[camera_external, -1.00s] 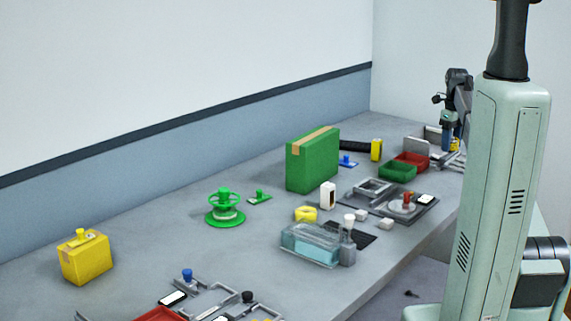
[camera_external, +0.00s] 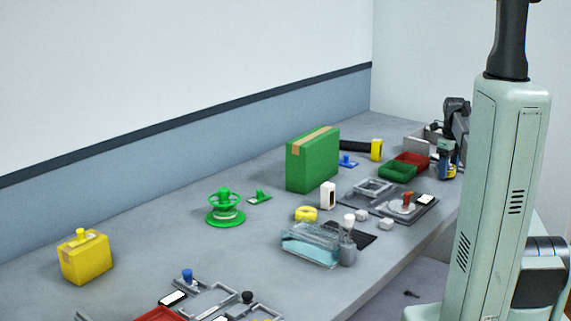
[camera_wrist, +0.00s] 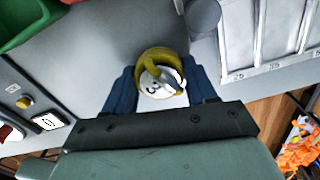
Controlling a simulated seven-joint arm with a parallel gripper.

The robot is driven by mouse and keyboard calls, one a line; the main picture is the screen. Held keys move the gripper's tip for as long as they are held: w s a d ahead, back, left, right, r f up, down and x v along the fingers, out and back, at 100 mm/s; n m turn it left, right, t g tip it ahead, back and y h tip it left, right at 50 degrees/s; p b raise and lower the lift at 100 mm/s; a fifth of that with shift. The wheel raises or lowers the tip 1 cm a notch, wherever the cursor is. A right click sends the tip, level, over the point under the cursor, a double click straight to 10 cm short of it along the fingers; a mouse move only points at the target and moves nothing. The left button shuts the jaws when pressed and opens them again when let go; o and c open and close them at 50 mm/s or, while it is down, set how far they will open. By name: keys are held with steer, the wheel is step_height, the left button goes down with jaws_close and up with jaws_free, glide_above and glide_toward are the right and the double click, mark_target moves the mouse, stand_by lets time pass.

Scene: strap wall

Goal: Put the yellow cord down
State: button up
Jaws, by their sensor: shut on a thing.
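The yellow cord (camera_wrist: 152,56) shows in the wrist view as a yellow loop around a white round part marked 3. It sits between the blue fingers of my gripper (camera_wrist: 161,84), which is shut on it. In the external view my gripper (camera_external: 446,163) is low over the far right end of the table, right of the red tray (camera_external: 413,158). The cord is small there and partly hidden by the fingers. I cannot tell whether it touches the table.
A green tray (camera_wrist: 22,22) is at the wrist view's upper left, a grey cylinder (camera_wrist: 203,14) at the top and a numbered slotted rack (camera_wrist: 262,50) at right. Bare table lies just beyond the cord.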

mark_target(449, 167)
steer(key=shift+f, duration=0.15)
steer(key=o, duration=1.1)
steer(key=shift+c, duration=0.2)
step_height(449, 167, up, 12)
steer(key=shift+r, duration=0.2)
